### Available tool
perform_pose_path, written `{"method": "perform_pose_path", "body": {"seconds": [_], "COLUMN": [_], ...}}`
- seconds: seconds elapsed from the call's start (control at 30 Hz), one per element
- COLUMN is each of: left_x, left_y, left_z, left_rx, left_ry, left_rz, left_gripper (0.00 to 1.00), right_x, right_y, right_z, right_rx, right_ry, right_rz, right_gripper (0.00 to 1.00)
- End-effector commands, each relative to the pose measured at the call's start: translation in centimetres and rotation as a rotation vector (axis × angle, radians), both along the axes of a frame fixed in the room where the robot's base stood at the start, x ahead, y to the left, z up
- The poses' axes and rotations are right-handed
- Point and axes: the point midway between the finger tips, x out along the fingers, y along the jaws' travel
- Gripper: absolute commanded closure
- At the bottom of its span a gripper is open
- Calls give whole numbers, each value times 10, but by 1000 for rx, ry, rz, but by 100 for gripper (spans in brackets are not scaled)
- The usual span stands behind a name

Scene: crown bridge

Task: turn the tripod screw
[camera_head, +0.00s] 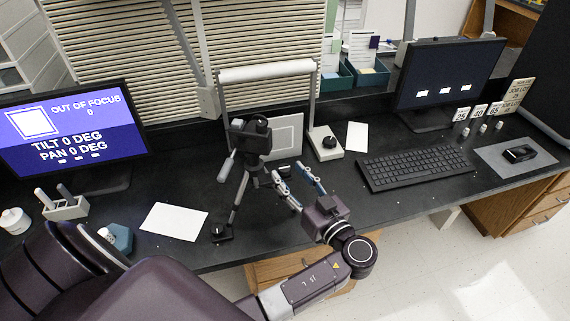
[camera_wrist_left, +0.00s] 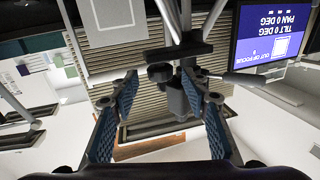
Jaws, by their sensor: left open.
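A black tripod (camera_head: 242,188) stands on the dark bench, with a camera-like head (camera_head: 250,138) and a side handle on it. My left gripper (camera_head: 291,171) is to the right of the tripod, with its blue-padded fingers spread and pointing toward it. In the wrist view the tripod appears upside down. A dark round screw knob (camera_wrist_left: 160,73) shows between the tips of my open left gripper (camera_wrist_left: 161,83). I cannot tell whether the fingers touch it. My right gripper is not in view.
A left monitor (camera_head: 68,124) reads OUT OF FOCUS 0, TILT 0 DEG, PAN 0 DEG. A metal-framed stand (camera_head: 267,73) is behind the tripod. A keyboard (camera_head: 415,168) and second monitor (camera_head: 448,76) are at right. White paper (camera_head: 174,221) lies left of the tripod.

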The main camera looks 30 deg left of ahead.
Motion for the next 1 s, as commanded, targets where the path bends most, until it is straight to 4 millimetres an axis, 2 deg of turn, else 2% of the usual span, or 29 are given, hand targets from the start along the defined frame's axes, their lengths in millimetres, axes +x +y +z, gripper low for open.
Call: {"method": "perform_pose_path", "body": {"seconds": [0.03,0.2,0.53,0.9,1.0], "left_x": [3,11,13,13,13], "left_y": [8,23,27,27,27], "left_z": [4,2,-1,0,-1], "left_rx": [3,1,-2,-2,-1], "left_ry": [0,0,1,1,2], "left_rz": [0,0,-1,0,-1], "left_gripper": [58,58,58,97,100], "right_x": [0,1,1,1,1], "right_y": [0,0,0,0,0], "right_z": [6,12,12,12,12], "right_rx": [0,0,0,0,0], "right_ry": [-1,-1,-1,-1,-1], "right_rz": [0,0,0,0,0], "right_gripper": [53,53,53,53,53]}}
